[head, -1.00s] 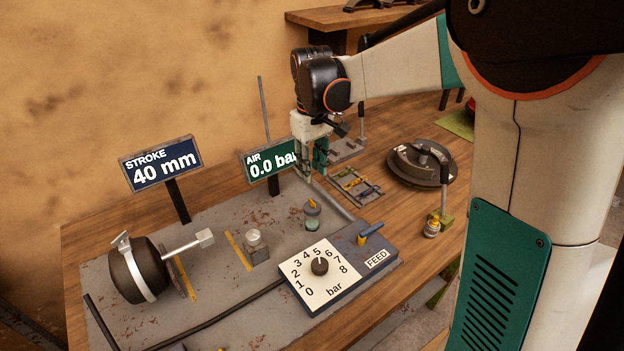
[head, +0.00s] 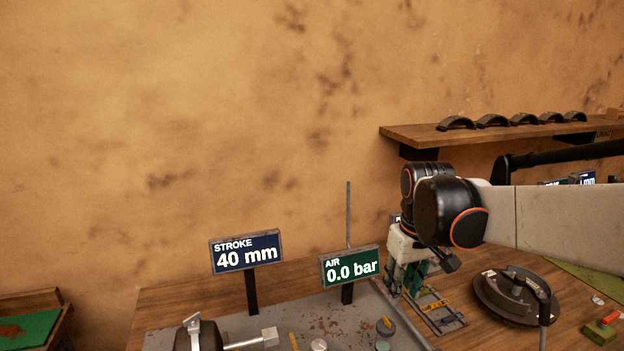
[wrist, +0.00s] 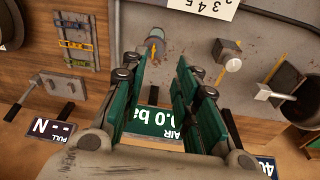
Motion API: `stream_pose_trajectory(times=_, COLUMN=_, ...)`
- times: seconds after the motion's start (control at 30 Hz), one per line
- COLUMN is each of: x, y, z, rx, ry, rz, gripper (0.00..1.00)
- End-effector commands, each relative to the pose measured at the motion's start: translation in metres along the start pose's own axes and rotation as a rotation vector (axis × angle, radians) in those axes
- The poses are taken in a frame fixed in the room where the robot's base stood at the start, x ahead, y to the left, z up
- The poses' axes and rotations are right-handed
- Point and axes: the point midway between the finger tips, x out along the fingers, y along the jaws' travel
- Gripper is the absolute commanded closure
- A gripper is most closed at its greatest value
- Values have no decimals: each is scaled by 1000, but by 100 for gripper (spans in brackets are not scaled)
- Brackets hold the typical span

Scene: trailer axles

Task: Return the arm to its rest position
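My arm reaches in from the right in the head view, bent down at the wrist. My gripper (head: 408,277) hangs above the workbench, beside the AIR sign (head: 349,266), which reads 0.0 bar. In the wrist view my gripper (wrist: 157,88) has its two green-padded fingers apart, with nothing between them. The AIR sign (wrist: 158,121) shows behind the fingers, upside down and partly covered.
The STROKE sign (head: 246,251) reads 40 mm. A brake drum assembly (head: 515,294) lies on the bench at right. A wall shelf (head: 450,133) holds several curved shoes. A tool rack (wrist: 76,44) shows in the wrist view. The wall above the bench is clear.

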Motion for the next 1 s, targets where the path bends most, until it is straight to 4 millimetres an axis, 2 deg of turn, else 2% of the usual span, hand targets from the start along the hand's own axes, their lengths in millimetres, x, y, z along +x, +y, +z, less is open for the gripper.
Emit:
stream_pose_trajectory(times=0.03, x=-5, y=-3, z=14, rx=14, ry=26, rz=6, gripper=72)
stream_pose_trajectory(times=0.3, x=-22, y=-18, z=73, rx=95, ry=177, rz=36, gripper=72)
stream_pose_trajectory(times=0.6, x=-16, y=-34, z=137, rx=183, ry=345, rz=55, gripper=72)
stream_pose_trajectory(times=0.8, x=-4, y=-41, z=166, rx=228, ry=433, rz=59, gripper=72)
stream_pose_trajectory(times=1.0, x=1, y=-43, z=176, rx=246, ry=469, rz=60, gripper=72)
